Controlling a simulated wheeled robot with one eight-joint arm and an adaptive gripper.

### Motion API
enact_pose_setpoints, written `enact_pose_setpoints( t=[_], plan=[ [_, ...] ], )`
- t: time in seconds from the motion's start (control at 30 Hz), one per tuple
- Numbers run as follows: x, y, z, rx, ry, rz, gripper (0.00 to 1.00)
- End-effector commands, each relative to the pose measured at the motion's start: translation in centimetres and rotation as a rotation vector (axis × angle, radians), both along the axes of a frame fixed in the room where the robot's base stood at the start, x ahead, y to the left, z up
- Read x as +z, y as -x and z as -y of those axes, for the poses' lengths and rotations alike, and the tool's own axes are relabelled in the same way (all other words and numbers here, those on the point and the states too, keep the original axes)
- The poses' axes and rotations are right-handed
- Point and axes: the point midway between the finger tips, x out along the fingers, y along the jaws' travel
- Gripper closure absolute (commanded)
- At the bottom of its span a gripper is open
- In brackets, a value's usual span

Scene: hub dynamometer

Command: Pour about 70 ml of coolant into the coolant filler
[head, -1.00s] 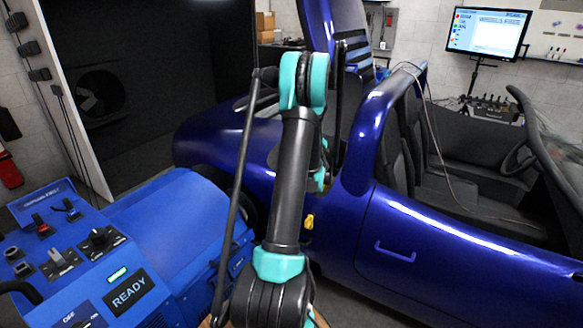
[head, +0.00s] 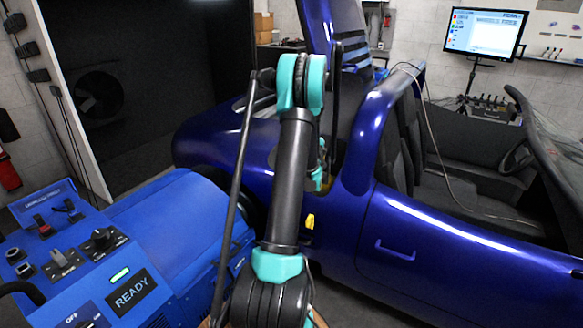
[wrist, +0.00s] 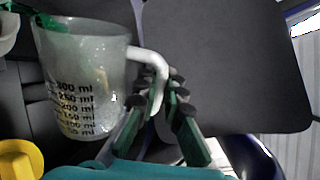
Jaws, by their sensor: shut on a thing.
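A translucent measuring jug (wrist: 85,75) with dark ml markings and a white handle (wrist: 152,68) fills the left of the wrist view. My gripper (wrist: 158,92) is shut on the handle. Bright green liquid or material (wrist: 45,22) shows at the jug's upper left rim; the jug's lower part looks clear to greyish. A pale rounded piece (wrist: 7,30) sits at the left edge beside the rim; I cannot tell whether it is the coolant filler.
A yellow cap-like part (wrist: 20,160) is below the jug at lower left. A dark flat panel (wrist: 220,65) lies behind the gripper. The blue open car (head: 440,250) stands at right, with a blue READY console (head: 130,290) at left and a monitor (head: 487,32) behind.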

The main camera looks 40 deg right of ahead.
Motion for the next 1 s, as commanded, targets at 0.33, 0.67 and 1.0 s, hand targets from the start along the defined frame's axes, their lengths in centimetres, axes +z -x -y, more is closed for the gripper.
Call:
enact_pose_setpoints(
  t=[0.33,0.67,1.0],
  plan=[
    [-0.01,-0.15,0.13,0.001,0.02,-0.018,1.0],
    [-0.02,0.03,0.29,0.001,0.022,-0.019,1.0],
    [0.06,-0.21,0.37,0.002,0.048,-0.045,1.0]
  ],
)
